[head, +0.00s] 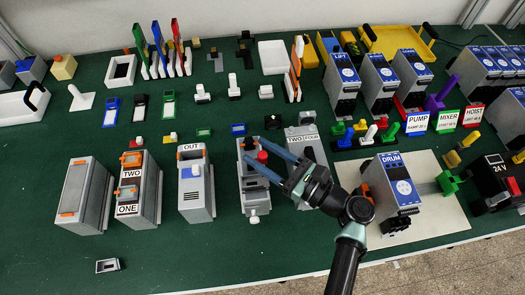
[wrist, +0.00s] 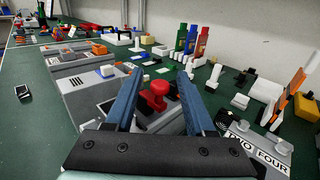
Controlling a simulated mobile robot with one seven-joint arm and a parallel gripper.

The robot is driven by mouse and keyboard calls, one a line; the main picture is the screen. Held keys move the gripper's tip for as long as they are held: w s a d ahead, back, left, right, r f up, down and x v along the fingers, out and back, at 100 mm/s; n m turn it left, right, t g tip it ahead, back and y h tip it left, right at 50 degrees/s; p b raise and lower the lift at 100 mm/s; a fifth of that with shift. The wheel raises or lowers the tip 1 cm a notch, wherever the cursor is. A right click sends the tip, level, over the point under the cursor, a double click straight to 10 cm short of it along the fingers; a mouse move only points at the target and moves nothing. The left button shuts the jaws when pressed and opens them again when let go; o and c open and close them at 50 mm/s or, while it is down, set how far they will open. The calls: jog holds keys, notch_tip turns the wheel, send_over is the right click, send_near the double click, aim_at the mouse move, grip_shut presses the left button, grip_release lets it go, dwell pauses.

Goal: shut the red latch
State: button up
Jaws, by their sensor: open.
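A red knob-like piece (head: 262,156), the likeliest red latch, stands on top of a grey box (head: 253,185) in the front row of the head view. In the wrist view the red knob (wrist: 152,96) stands upright between my two blue fingers. My gripper (head: 254,149) is open, its fingers pointing left over the top of this box. In the wrist view my gripper (wrist: 158,78) has a finger on each side of the knob, with gaps showing. I cannot tell how the latch stands, open or closed. Part of the box top is hidden by my fingers.
A grey box marked TWO FOUR (head: 304,143) stands close on the right, behind my gripper. A box marked OUT (head: 195,185) stands to the left. A blue-faced DRUM unit (head: 395,188) stands on a pale plate to the right. The green table front is mostly clear.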

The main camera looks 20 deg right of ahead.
grip_shut()
